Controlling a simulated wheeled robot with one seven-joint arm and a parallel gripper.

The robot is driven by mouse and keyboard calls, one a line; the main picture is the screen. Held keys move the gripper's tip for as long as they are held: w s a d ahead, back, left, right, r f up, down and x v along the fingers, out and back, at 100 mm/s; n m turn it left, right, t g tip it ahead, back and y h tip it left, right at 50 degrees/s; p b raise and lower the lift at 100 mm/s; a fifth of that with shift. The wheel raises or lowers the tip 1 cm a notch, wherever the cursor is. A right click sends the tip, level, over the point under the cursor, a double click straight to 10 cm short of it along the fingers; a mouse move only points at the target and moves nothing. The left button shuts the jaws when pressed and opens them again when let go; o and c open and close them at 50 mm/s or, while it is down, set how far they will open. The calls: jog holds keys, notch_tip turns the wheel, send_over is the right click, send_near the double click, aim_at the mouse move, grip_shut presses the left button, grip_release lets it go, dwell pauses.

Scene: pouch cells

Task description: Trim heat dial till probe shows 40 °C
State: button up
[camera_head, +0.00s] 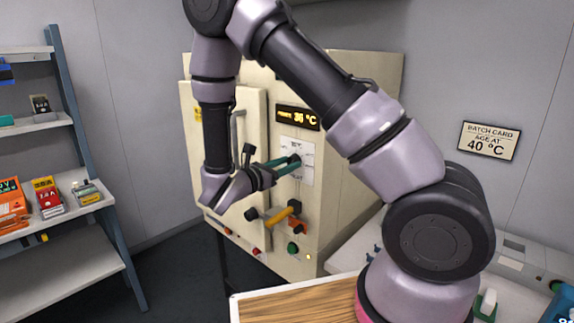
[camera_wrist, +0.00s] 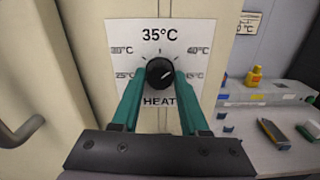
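The black heat dial (camera_wrist: 160,71) sits on a white scale card (camera_wrist: 122,36) headed 35°C, with 30°C to the upper left and 40°C to the upper right. A pale mark shows on the dial, but I cannot read its setting surely. My gripper (camera_wrist: 161,75) has its green fingers on both sides of the dial, seemingly touching it. In the head view my gripper (camera_head: 290,164) reaches the card from the left and partly hides the dial. The probe display (camera_head: 298,117) glows yellow and seems to read 36 °C.
The cream cabinet (camera_head: 353,80) has a door with a handle at left. A wall card (camera_head: 488,141) says age at 40 °C. Shelves (camera_head: 60,210) stand at left, a wooden-topped table (camera_head: 290,303) in front.

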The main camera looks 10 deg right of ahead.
grip_shut()
jog(key=m, duration=0.3)
jog(key=shift+m, duration=2.3)
jog(key=o, duration=0.7)
grip_release()
